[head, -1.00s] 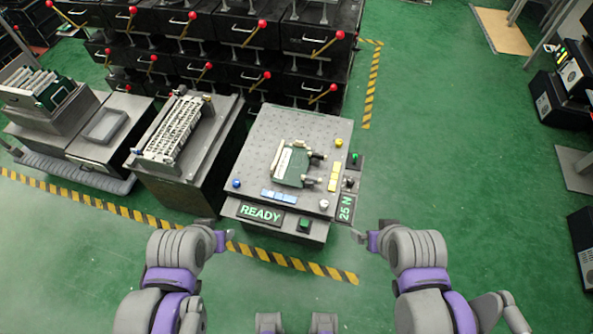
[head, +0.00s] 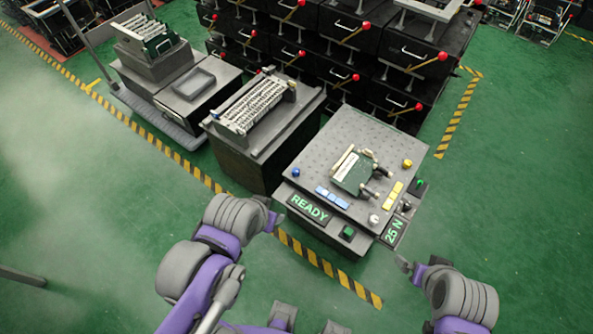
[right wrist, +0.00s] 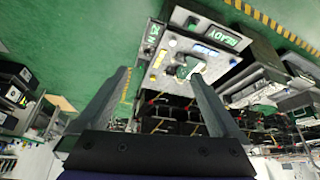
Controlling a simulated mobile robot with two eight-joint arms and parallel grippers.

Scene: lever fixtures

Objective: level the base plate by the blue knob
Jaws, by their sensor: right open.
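The base plate (head: 325,150) is a grey perforated square on top of a dark fixture. The blue knob (head: 295,173) sits at its left corner, a yellow knob (head: 407,163) at its right corner and a white knob (head: 374,219) at its near corner. A green part (head: 355,173) is on the plate between clamps. My left gripper (head: 275,220) is in front of the fixture, nearest the blue knob but apart from it; its jaw opening is unclear. My right gripper (head: 402,263) is open and empty in front of the display side, and its spread fingers show in the right wrist view (right wrist: 160,75).
The fixture front has a READY display (head: 309,207), a green button (head: 347,233) and a 25 N display (head: 394,231). A dark cabinet with a rack (head: 253,105) stands close on its left. Cabinets with red-tipped levers stand behind. Green floor on the right is clear.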

